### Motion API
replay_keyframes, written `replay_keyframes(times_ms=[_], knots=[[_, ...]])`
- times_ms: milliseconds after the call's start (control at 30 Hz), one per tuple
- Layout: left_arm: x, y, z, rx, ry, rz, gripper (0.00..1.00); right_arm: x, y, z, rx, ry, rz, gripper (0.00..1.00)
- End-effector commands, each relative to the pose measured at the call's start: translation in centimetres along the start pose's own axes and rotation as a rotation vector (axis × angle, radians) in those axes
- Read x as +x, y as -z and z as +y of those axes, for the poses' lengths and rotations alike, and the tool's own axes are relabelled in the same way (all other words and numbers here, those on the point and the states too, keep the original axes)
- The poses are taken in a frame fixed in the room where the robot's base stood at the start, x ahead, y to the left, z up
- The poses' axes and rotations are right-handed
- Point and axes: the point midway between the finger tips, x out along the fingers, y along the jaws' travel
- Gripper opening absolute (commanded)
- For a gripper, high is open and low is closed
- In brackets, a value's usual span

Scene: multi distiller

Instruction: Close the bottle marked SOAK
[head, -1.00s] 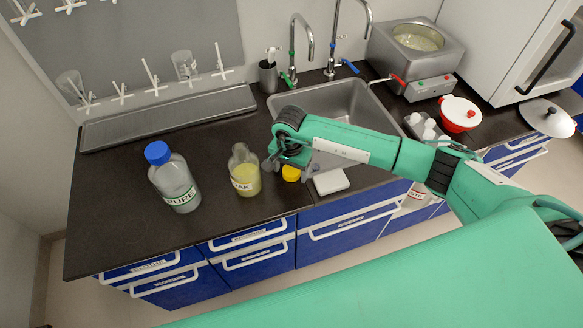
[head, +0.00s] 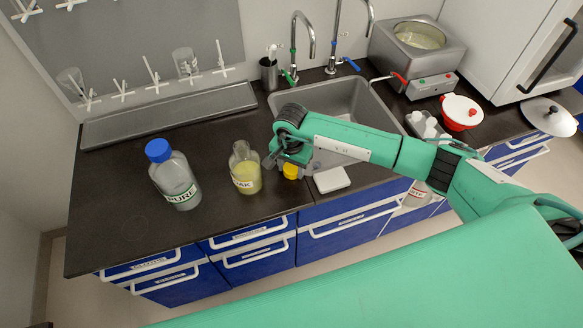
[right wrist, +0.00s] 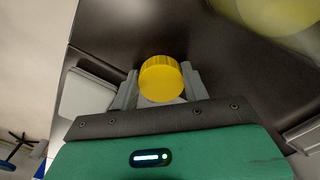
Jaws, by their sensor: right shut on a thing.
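The SOAK bottle (head: 246,172), clear with yellowish liquid, stands upright and open on the dark counter in the head view; part of its label is hidden. Its blurred yellow body also shows at the top right of the right wrist view (right wrist: 285,12). My right gripper (head: 287,166) is just right of the bottle, apart from it. In the right wrist view, its fingers are shut on a yellow screw cap (right wrist: 161,79). The cap also shows in the head view (head: 291,171), close to the counter; I cannot tell whether it touches. My left gripper is not in view.
The PURE bottle (head: 174,178) with a blue cap stands to the left. A white flat block (head: 332,180) lies right of the cap, before the sink (head: 345,98). Taps stand behind the sink. The counter's left part (head: 105,190) is clear.

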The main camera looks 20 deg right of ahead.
Motion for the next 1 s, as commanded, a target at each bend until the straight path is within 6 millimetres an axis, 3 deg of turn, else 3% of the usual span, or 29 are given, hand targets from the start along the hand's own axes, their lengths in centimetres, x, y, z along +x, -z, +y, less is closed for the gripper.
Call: replay_keyframes(times_ms=[267,700,1000], knots=[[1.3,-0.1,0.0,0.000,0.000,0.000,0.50,-3.1,0.1,-0.1,-0.001,0.004,0.004,0.25],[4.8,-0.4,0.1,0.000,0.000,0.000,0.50,-15.2,0.1,-0.1,-0.001,0.005,0.005,0.25],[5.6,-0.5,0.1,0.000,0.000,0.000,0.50,-19.3,0.0,0.0,0.000,0.001,0.002,0.25]])
